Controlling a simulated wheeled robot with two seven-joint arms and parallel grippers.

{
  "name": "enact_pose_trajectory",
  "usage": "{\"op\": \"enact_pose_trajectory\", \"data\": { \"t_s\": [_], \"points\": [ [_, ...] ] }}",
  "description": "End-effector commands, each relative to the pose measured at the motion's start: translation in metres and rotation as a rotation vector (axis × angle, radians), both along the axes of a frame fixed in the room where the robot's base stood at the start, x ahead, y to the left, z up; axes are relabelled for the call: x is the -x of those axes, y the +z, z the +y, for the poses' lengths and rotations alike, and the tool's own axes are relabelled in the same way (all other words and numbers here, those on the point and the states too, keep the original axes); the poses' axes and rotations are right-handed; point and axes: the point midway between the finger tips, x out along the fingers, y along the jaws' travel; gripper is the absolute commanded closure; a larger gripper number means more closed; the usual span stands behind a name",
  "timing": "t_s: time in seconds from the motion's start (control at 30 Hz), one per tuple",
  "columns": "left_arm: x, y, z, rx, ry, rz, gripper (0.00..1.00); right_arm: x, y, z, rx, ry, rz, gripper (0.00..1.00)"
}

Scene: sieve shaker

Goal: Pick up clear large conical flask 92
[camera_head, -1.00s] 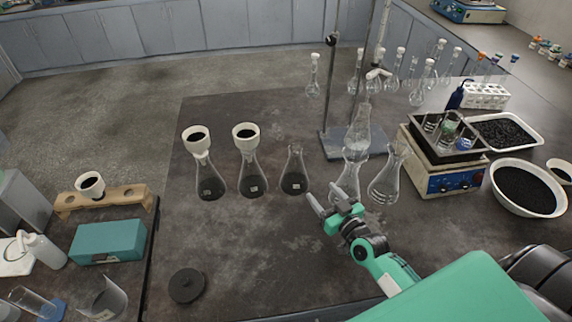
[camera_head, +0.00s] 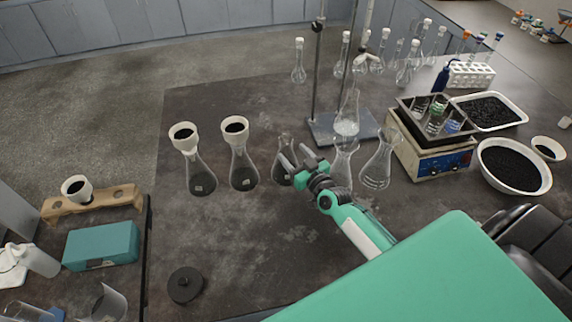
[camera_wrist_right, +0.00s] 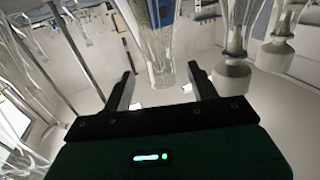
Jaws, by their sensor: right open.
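A clear conical flask (camera_head: 283,174) with a dark label-like patch stands third from the left in the row; its number is not readable. My right gripper (camera_head: 295,155) is open at its neck, partly hiding it. In the right wrist view, a clear flask's neck (camera_wrist_right: 160,62) shows upside down between the two spread fingers of the gripper (camera_wrist_right: 163,78), and I cannot tell whether they touch it. Two more clear flasks, one (camera_head: 343,172) partly behind my gripper and one (camera_head: 377,168), stand to the right. My left gripper is out of view.
Two flasks with white funnels (camera_head: 184,138) (camera_head: 236,130) stand to the left. A retort stand base (camera_head: 372,125) holding a flask is behind, and a sieve shaker (camera_head: 440,160) is at right. A black disc (camera_head: 185,284) lies in front, with clear bench around it.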

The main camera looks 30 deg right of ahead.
Motion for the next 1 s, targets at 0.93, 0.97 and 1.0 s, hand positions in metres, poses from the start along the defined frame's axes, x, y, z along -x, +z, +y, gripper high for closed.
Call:
{"op": "enact_pose_trajectory", "data": {
  "t_s": [0.93,0.97,1.0],
  "points": [
    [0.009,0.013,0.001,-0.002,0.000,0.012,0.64,-0.052,-0.006,0.004,0.001,0.000,-0.001,0.72],
    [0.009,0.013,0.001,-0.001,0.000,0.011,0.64,-0.052,-0.006,0.004,0.001,0.000,-0.001,0.78],
    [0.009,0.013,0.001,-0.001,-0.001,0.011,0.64,-0.052,-0.006,0.004,0.001,0.000,-0.001,0.85]
  ]
}}
